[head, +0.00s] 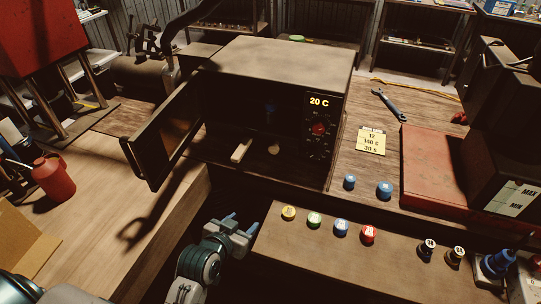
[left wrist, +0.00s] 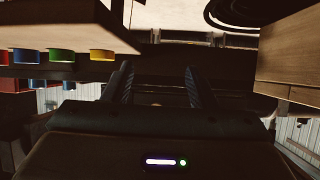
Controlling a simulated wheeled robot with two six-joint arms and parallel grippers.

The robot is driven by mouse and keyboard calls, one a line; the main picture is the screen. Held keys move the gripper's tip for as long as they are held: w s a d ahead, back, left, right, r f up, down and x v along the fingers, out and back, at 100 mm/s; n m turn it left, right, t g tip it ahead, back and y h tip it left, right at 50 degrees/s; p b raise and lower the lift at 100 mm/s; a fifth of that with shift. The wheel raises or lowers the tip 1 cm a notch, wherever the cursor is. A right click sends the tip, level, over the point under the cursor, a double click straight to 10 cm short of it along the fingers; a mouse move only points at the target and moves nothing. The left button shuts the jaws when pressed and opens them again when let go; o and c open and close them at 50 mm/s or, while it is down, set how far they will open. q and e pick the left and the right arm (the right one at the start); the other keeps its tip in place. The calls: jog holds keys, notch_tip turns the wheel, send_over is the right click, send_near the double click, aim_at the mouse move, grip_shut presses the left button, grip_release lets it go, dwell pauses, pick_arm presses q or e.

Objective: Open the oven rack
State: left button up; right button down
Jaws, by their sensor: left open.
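The oven (head: 280,58) is a dark box on the bench with a "20 C" display and a red knob. Its door (head: 165,135) stands swung open to the left. The inside is dark, and I cannot make out the rack clearly. A pale bar (head: 241,151) and a small pale round piece (head: 274,149) show low at the opening; I cannot tell if they belong to the rack. My left gripper (head: 242,222) is open and empty, below and in front of the oven, in the gap between the benches. Its spread fingers also show in the left wrist view (left wrist: 159,80). My right gripper is not in view.
Several coloured fittings (head: 314,220) stand along the front bench (head: 330,255) to the gripper's right. A wooden bench (head: 100,215) lies to its left, with a red can (head: 53,177). A wrench (head: 386,104) and yellow note (head: 371,141) lie right of the oven.

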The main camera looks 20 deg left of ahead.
pick_arm(q)
jog(key=w+d+r+t, duration=0.1)
jog(key=w+r+t, duration=0.2)
jog(key=w+r, duration=0.25)
jog(key=n+t+p, duration=0.1)
jog(key=t+p, duration=0.2)
jog(key=p, duration=0.1)
send_near(273, 151)
jog(key=shift+y, duration=0.3)
jog(key=w, duration=0.7)
jog(key=shift+d+r, duration=0.2)
jog(key=shift+d, duration=0.05)
jog(key=shift+w+f, duration=0.1)
jog(key=shift+w, duration=0.55)
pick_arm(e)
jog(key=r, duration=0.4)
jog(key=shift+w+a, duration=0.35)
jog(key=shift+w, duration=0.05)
pick_arm(q)
jog(key=shift+c, duration=0.4)
grip_shut()
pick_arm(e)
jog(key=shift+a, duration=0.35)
